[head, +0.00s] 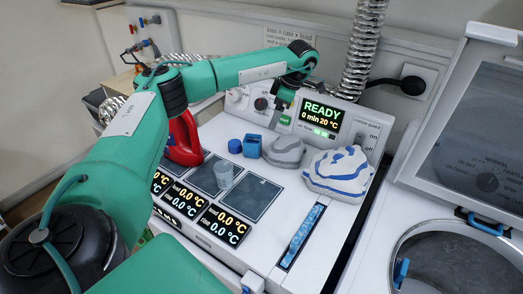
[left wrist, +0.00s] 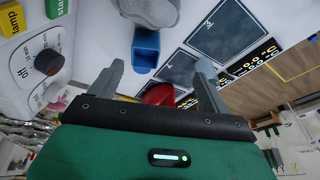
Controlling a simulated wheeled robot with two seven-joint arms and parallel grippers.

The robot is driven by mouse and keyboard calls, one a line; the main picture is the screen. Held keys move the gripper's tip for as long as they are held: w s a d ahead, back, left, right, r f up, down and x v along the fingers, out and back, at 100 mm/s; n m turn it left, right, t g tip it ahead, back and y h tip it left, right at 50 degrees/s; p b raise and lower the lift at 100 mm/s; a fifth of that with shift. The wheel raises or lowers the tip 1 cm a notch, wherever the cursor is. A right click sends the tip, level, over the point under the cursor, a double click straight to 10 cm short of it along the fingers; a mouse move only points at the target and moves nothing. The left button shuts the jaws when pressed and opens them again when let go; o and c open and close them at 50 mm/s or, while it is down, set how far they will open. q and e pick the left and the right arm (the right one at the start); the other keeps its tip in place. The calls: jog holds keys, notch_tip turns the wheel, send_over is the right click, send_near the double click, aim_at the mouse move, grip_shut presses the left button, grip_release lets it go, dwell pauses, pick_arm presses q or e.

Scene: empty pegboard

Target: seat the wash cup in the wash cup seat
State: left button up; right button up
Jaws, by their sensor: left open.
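The blue box also shows in the left wrist view (left wrist: 146,50). No label tells which of these is the wash cup or its seat. My left gripper (head: 281,108) is up by the control panel, partly hidden by its own wrist. In the left wrist view its fingers (left wrist: 158,88) are apart with nothing held between them. My right gripper is out of view.
A red object (head: 184,140) stands left of the pads, partly behind my arm. Grey and blue-white lumps (head: 338,172) lie right of the blue box. The READY panel (head: 321,115) rises behind. An open-lidded round chamber (head: 455,262) is at right. One pad (head: 252,197) is bare.

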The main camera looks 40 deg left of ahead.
pick_arm(q)
jog(key=a+r+y, duration=0.1)
jog(key=a, duration=0.2)
jog(key=p, duration=0.3)
send_near(254, 135)
jog(key=s+f, duration=0.3)
jog(key=shift+d, duration=0.3)
jog(key=p+x, duration=0.1)
jog(key=x, duration=0.1)
jog(key=p+x, duration=0.1)
jog(key=x, duration=0.1)
jog(key=shift+s+a+f, duration=0.1)
jog(key=shift+a+f, duration=0.05)
jog(key=shift+a, duration=0.2)
jog(key=shift+f, duration=0.35)
jog(key=c, duration=1.4)
jog(key=shift+r, duration=0.15)
